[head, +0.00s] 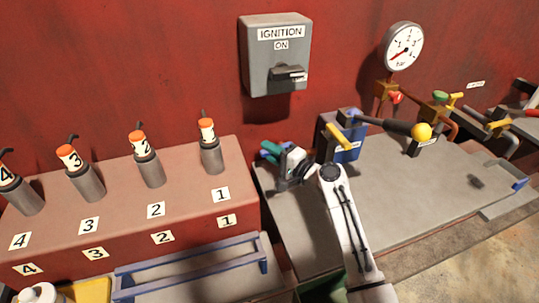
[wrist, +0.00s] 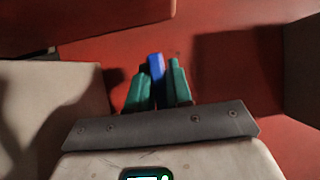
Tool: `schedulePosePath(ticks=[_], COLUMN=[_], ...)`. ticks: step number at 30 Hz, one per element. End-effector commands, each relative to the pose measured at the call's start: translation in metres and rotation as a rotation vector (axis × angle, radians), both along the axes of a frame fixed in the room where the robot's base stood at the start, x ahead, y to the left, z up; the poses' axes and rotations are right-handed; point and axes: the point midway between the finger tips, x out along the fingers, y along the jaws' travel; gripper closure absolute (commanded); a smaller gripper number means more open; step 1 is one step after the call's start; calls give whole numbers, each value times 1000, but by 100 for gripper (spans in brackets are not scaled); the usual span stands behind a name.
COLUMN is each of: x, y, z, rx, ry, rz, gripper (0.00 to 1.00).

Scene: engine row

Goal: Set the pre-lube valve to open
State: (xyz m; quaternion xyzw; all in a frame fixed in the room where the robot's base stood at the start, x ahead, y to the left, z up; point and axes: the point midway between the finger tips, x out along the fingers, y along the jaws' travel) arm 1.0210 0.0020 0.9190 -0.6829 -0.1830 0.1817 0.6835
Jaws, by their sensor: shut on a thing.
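My gripper (head: 269,151) is in the middle of the head view, low in front of the red wall, left of the blue box. Its teal fingers also show in the wrist view (wrist: 157,88), shut on a narrow blue piece (wrist: 155,65) that sticks out between them. I cannot tell what this piece belongs to. No label reading pre-lube shows. A yellow lever (head: 339,137) stands tilted by the blue box (head: 350,150), apart from my fingers and partly behind my arm. The small label on the box is too small to read.
A grey ignition box (head: 273,75) reading ON hangs above my gripper. A long handle with a yellow ball (head: 421,131) juts over the grey bench (head: 385,190). Coloured valve handles and a gauge (head: 404,46) are right. Numbered cylinders stand on the red block (head: 120,215) at left.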

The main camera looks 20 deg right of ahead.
Motion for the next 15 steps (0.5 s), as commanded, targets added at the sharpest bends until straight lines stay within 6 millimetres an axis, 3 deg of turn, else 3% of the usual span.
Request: schedulePosePath(ticks=[8, 9, 15], x=[-1, -1, -1], y=[0, 0, 0], z=[-1, -1, -1], rx=[-2, -2, -2], ry=[3, 3, 3], rz=[5, 5, 4], gripper=[100, 79, 60])
